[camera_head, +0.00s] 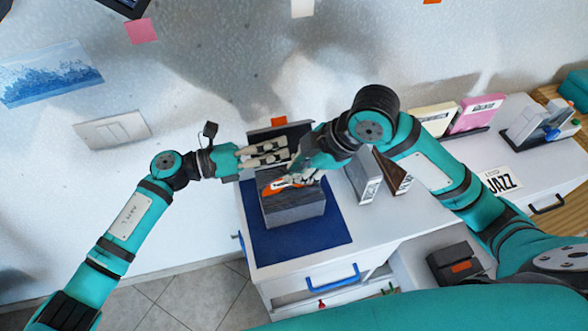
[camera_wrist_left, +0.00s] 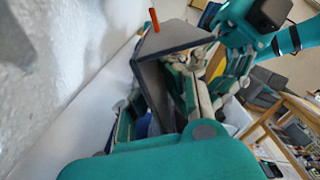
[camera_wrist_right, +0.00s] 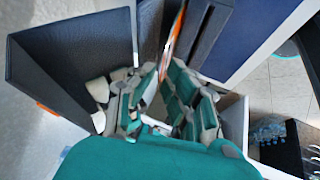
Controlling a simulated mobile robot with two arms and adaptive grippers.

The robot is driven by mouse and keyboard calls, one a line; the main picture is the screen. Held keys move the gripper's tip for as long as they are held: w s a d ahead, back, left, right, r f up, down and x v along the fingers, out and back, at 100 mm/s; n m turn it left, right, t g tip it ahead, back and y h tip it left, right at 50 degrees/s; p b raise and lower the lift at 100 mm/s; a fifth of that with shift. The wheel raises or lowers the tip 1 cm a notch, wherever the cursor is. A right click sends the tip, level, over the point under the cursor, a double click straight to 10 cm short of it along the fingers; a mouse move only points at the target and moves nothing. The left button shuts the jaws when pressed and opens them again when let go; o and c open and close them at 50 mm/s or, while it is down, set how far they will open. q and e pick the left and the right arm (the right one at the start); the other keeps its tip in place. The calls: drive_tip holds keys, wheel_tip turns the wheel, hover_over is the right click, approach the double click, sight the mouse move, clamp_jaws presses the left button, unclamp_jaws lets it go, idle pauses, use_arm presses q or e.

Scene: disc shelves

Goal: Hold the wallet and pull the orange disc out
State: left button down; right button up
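The wallet (camera_head: 292,210) is a dark grey box on a blue mat, with its lid (camera_head: 266,135) standing up behind it. The orange disc (camera_head: 275,187) stands at the top of the wallet, partly covered by my right fingers. My right gripper (camera_head: 298,178) reaches down over it. In the right wrist view the disc (camera_wrist_right: 173,45) is edge-on between the closed-in fingertips (camera_wrist_right: 163,77), beside the wallet. My left gripper (camera_head: 285,152) lies along the lid. In the left wrist view its fingers are near the dark lid panel (camera_wrist_left: 172,40); their grip on it is unclear.
The blue mat (camera_head: 325,233) lies on a white cabinet with a blue drawer handle (camera_head: 334,279). Upright cases (camera_head: 363,178) stand close right of my right gripper. A dark box with an orange label (camera_head: 455,265) sits lower right. The wall is close behind the lid.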

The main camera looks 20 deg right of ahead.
drive_tip(key=shift+x, duration=0.85)
clamp_jaws()
drive_tip(key=shift+r, duration=0.1)
use_arm(q)
drive_tip(key=shift+f, duration=0.1)
use_arm(e)
wheel_tip(320, 180, up, 10)
idle(1.2)
use_arm(q)
drive_tip(key=c, duration=1.4)
unclamp_jaws()
